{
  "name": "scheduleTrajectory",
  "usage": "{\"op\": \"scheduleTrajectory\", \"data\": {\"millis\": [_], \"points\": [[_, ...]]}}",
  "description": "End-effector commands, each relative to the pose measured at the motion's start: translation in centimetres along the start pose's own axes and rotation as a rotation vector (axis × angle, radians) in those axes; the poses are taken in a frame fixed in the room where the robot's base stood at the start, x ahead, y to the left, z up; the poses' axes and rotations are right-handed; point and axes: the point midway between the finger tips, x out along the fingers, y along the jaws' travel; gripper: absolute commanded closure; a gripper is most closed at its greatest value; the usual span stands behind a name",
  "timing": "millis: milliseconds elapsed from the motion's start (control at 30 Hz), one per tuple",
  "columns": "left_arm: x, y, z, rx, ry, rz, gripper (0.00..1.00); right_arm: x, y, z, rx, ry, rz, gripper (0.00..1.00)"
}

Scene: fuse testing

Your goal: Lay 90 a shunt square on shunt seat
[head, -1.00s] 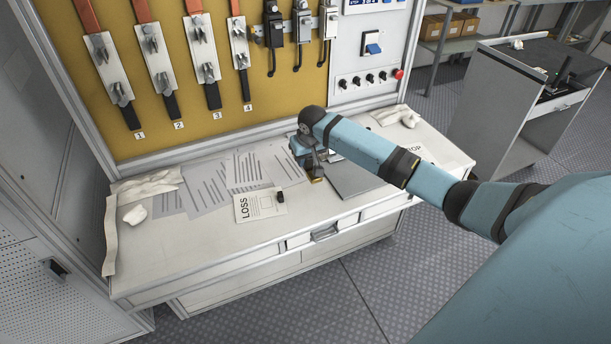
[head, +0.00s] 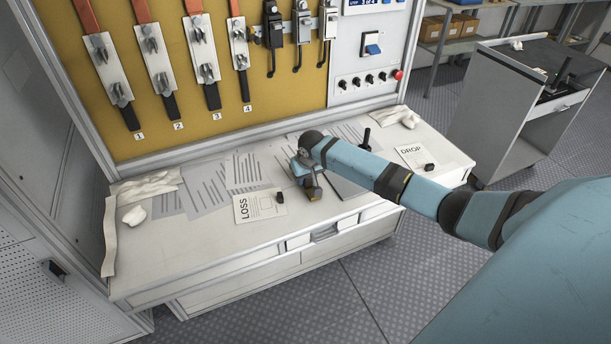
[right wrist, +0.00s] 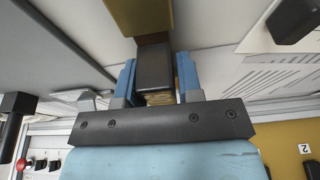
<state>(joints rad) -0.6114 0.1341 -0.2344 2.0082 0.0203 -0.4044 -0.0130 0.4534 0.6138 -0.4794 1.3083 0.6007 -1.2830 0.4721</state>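My right gripper (head: 312,186) is over the front middle of the bench. In the right wrist view its blue fingers (right wrist: 158,85) stand on both sides of a dark block with brass-coloured ends, which looks like the shunt (right wrist: 154,65). The shunt's brass end (head: 315,195) shows below the gripper in the head view. It seems to be held just above or at the bench; contact with the surface cannot be told. A grey plate (head: 345,187) lies right of the gripper, partly hidden by my arm. I cannot pick out the shunt seat for certain. My left gripper is not in view.
A LOSS card (head: 255,208) with a small black block (head: 280,197) lies left of the gripper. A DROP card (head: 411,152) with another black block (head: 429,167) lies right. A black upright handle (head: 367,138) stands behind my arm. Papers and cloths cover the back.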

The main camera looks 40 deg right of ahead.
Motion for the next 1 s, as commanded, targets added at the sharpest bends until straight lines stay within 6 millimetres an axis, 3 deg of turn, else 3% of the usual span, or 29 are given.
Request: {"op": "scheduleTrajectory", "data": {"millis": [33, 67, 467, 1000], "points": [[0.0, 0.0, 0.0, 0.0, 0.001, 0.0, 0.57, 0.0, 0.0, 0.0, 0.0, 0.0, 0.0, 0.54], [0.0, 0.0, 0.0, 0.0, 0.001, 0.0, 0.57, 0.0, 0.0, 0.0, 0.0, 0.0, 0.0, 0.47], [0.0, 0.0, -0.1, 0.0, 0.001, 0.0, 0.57, -1.0, 0.1, -0.1, 0.0, 0.0, 0.0, 0.47], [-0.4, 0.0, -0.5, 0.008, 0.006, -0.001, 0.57, -11.0, 0.0, -0.1, 0.0, 0.0, -0.001, 0.47]]}}
